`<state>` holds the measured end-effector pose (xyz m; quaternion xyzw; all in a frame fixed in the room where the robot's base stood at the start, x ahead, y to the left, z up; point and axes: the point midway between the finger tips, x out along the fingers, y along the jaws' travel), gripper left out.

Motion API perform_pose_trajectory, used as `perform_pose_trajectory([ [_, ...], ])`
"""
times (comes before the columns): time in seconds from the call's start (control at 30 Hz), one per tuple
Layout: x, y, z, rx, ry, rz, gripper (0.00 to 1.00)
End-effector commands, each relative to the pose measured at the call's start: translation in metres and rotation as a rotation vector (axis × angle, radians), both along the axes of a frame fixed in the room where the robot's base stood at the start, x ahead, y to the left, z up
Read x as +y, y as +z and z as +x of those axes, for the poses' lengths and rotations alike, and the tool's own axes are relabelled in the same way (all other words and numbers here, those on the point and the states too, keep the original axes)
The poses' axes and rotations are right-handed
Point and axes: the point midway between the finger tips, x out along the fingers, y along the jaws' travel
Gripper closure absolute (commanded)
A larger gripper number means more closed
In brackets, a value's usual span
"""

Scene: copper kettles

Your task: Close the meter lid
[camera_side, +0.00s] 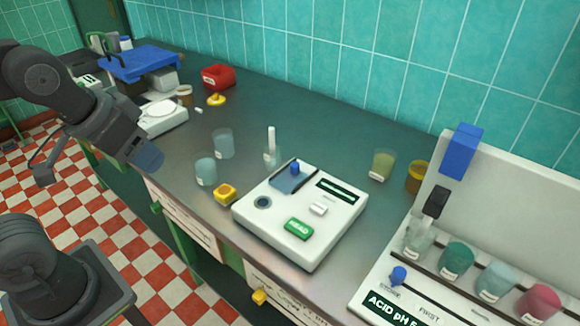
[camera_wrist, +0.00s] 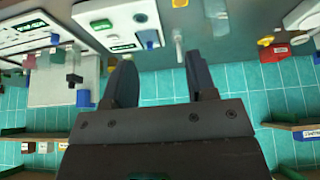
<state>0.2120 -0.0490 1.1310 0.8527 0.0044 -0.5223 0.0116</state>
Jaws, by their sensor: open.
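The meter (camera_side: 332,228) is a white box on the grey bench, with a green READ button (camera_side: 298,229), a small display and a round dark well (camera_side: 263,203). Its blue-grey lid (camera_side: 287,183) with a blue knob (camera_side: 295,167) lies at the back left part of the top; the round well is uncovered beside it. In the wrist view the meter (camera_wrist: 120,32) is near the top, with the blue knob (camera_wrist: 149,45) at its lower right. My gripper (camera_wrist: 160,62) is open and empty, its two dark fingers well apart. In the side view my arm is left of the meter, apart from it.
Clear beakers (camera_side: 206,171) and a yellow block (camera_side: 225,193) stand left of the meter. A yellow-green cup (camera_side: 383,165) and an amber jar (camera_side: 417,177) are behind it. A white rack (camera_side: 385,290) with coloured cups is at right. A balance (camera_side: 162,118) stands at the far left.

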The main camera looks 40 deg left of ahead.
Motion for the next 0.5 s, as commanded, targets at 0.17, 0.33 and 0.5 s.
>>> perform_pose_trajectory([
  [0.17, -0.003, 0.031, 0.047, 0.095, 0.087, -0.066, 0.65],
  [0.33, -0.006, 0.052, 0.108, 0.213, 0.198, -0.140, 0.82],
  [0.5, -0.009, 0.056, 0.172, 0.333, 0.308, -0.203, 0.98],
])
